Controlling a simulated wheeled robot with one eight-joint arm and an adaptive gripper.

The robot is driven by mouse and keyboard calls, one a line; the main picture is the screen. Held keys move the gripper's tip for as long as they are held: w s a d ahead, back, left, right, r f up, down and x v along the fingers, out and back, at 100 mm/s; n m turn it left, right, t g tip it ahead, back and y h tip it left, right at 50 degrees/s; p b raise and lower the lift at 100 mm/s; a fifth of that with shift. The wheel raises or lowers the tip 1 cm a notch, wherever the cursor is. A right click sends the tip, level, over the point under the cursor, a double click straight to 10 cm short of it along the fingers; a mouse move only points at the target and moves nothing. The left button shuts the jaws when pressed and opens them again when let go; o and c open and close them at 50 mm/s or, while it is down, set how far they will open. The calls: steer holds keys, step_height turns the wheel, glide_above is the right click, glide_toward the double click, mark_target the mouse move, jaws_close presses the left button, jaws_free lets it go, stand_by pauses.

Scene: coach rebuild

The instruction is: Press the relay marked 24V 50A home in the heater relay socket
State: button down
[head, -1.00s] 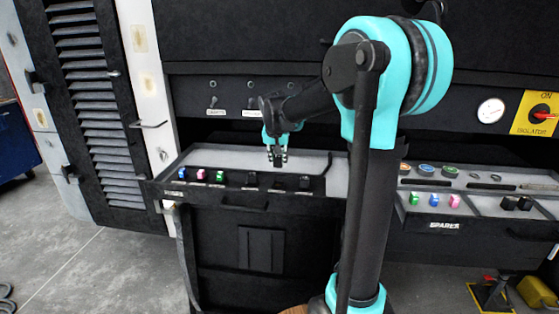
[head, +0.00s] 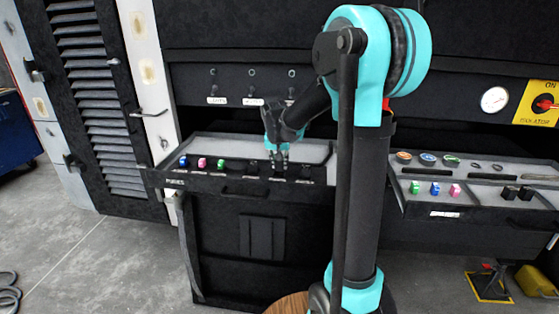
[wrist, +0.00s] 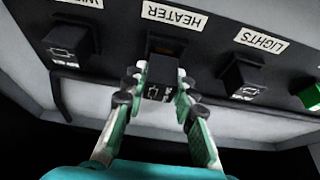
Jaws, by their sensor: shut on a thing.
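My gripper (wrist: 160,88) is shut on a black relay (wrist: 163,72), one finger on each side. White marking shows on the relay's near face, too small to read. The relay is at the heater socket (wrist: 166,45), below the upside-down HEATER label (wrist: 174,16) in the wrist view. I cannot tell how deep the relay sits. In the head view my gripper (head: 279,166) is down at the panel's front row, and the relay is too dark to make out.
Black relays stand on both sides of the heater socket: one at left (wrist: 72,45) and one by the LIGHTS label (wrist: 245,74). A green block (wrist: 312,95) is farther right. Blue, pink and green fuses sit on the panel's left. A spares tray (head: 470,212) stands at right.

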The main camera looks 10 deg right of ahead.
steer(key=shift+s+a+f, duration=0.1)
steer(key=shift+s+a, duration=0.05)
steer(key=shift+s, duration=0.35)
stand_by(0.7)
steer(key=shift+f, duration=0.15)
stand_by(1.5)
steer(key=c, duration=0.7)
jaws_free()
steer(key=shift+r, duration=3.5)
